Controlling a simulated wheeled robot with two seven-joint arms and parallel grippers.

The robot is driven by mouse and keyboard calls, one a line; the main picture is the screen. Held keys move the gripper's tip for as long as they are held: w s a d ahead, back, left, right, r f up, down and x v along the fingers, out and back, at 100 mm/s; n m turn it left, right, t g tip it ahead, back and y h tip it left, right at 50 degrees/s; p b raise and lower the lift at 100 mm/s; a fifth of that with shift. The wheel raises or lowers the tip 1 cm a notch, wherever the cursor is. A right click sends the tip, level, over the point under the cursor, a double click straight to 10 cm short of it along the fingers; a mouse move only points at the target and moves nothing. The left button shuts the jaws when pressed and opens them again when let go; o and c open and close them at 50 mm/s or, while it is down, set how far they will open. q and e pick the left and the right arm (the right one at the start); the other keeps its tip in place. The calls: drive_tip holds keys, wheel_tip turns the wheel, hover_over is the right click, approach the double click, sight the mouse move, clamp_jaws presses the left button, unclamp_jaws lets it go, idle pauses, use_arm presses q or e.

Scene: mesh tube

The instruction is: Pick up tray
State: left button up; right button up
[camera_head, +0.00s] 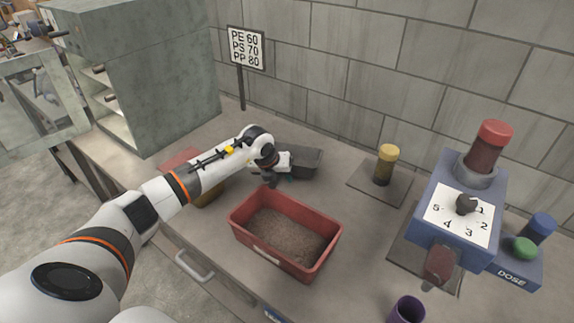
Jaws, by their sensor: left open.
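A red rectangular tray (318,262) stands on the bench in the middle of the view, with brownish-grey granules in it. A dark grey tray or box (308,160) stands behind it, partly hidden by my left gripper. My left gripper (280,180) is open, just beyond the red tray's far left corner and at the near left side of the grey one. Its fingers are small and partly hidden, and I cannot tell whether they touch the grey tray. My right gripper is not in view.
A blue dosing machine (455,190) with a numbered dial stands at the right. A yellow-capped cylinder (385,165) stands behind on a plate. A purple cup (407,309) is at the front edge. A sign (247,48) and a grey cabinet (150,60) stand at the back left.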

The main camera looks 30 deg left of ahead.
use_arm(q)
drive_tip(key=shift+f, duration=0.25)
drive_tip(key=shift+c, duration=0.4)
clamp_jaws()
